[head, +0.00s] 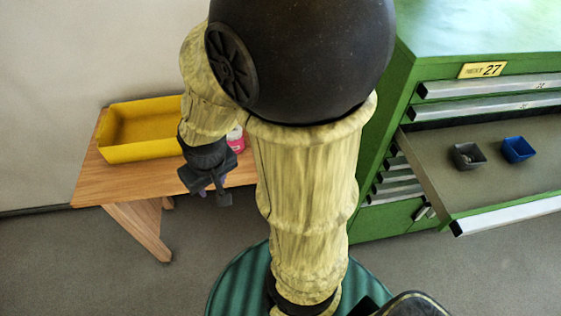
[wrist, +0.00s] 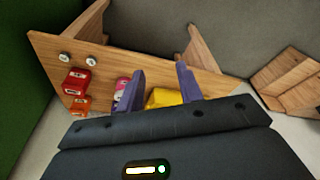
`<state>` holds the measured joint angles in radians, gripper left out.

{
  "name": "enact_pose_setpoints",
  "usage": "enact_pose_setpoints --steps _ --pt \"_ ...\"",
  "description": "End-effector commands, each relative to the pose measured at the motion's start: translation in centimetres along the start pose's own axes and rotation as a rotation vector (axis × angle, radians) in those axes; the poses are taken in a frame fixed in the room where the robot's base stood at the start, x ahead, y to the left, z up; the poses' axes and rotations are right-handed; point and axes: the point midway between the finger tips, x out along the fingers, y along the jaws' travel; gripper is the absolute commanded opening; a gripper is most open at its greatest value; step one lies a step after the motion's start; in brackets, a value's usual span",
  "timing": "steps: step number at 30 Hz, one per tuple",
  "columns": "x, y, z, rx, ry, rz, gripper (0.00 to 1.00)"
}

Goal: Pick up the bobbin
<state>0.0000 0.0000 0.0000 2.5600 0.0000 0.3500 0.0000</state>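In the wrist view two small pale round pieces with dark centres lie on the wooden bench; they look like bobbins, one on the left (wrist: 64,57) and one on the right (wrist: 91,58). I cannot tell which is meant. My gripper (wrist: 160,69) is open, with its two purple fingers apart and nothing seen held between them. The round pieces are left of the fingers in that view. In the head view my gripper (head: 208,192) hangs by the bench's front edge, and my arm hides the bench's right part.
The wooden bench (head: 88,178) carries a yellow bin (head: 140,152) and a pink item (head: 236,138). Red (wrist: 77,82) and orange (wrist: 80,105) items lie near the round pieces.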

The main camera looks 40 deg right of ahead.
Motion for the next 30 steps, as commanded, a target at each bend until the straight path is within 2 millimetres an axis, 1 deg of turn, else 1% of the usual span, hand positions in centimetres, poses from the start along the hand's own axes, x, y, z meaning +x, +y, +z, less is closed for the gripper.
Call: enact_pose_setpoints --steps 3,4,6,7,8,11,14,15,17,18,22,24,26,30 --pt "0.0 0.0 0.0 0.0 0.0 0.0 0.36" --pt "0.0 0.0 0.0 0.0 0.0 0.0 0.4" --pt "0.2 0.0 0.0 -0.006 -0.003 0.001 0.54" --pt "0.4 0.0 0.1 -0.013 -0.008 0.003 0.59" --pt "0.8 0.1 0.1 -0.025 -0.015 0.005 0.59" --pt "2.8 0.4 0.5 -0.099 -0.059 0.024 0.59" --pt "6.0 1.2 1.1 -0.232 -0.138 0.062 0.59" --pt "7.5 1.6 1.3 -0.301 -0.179 0.083 0.59" --pt "9.9 2.5 1.6 -0.413 -0.246 0.12 0.59" --pt "11.4 3.1 1.7 -0.489 -0.293 0.148 0.59" --pt "15.9 5.6 1.7 -0.737 -0.45 0.25 0.59" --pt "18.1 7.0 1.4 -0.869 -0.538 0.313 0.59" --pt "19.9 8.2 0.8 -0.98 -0.616 0.372 0.59" --pt "23.6 10.6 -1.2 -1.23 -0.802 0.527 0.59"
